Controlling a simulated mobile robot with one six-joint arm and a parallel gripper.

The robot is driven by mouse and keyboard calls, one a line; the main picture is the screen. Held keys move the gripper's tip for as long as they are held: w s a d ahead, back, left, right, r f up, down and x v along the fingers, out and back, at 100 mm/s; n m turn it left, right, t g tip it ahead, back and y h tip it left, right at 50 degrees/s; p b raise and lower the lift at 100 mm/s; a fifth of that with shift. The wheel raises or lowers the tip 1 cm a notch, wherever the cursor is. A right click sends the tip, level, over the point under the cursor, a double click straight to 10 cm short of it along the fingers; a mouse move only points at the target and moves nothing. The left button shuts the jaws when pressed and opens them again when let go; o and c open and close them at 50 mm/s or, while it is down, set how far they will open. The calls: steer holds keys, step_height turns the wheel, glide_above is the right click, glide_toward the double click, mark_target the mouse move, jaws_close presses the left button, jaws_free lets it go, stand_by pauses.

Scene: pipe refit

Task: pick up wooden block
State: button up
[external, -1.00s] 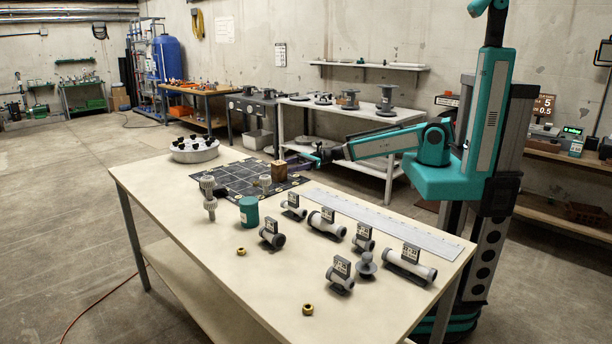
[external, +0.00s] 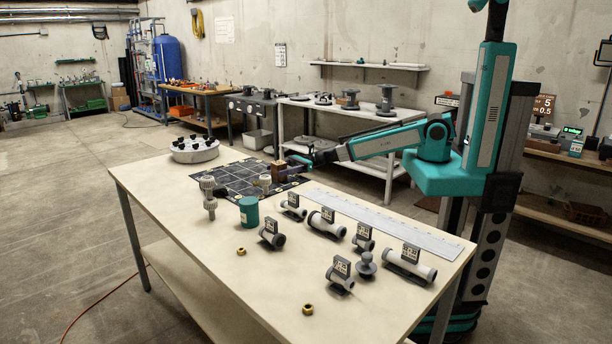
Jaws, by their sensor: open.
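The wooden block (external: 279,173) is a small brown upright block on the right part of the dark grid mat (external: 232,183), toward the back of the table. My gripper (external: 290,167) is at the block's right side, level with its upper part, at the end of my outstretched teal arm. It is open. At this size I cannot tell whether its fingers are around the block or just beside it.
A white cylinder (external: 265,180) stands just left of the block, and a grey threaded fitting (external: 208,186) and a teal cup (external: 249,211) are in front. Several grey pipe pieces (external: 327,223) and a long metal strip (external: 390,225) lie to the right. A round white container (external: 194,150) stands at the back left.

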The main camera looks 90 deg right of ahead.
steer(key=c, duration=1.2)
steer(key=shift+r+b, duration=0.6)
steer(key=shift+r, duration=4.4)
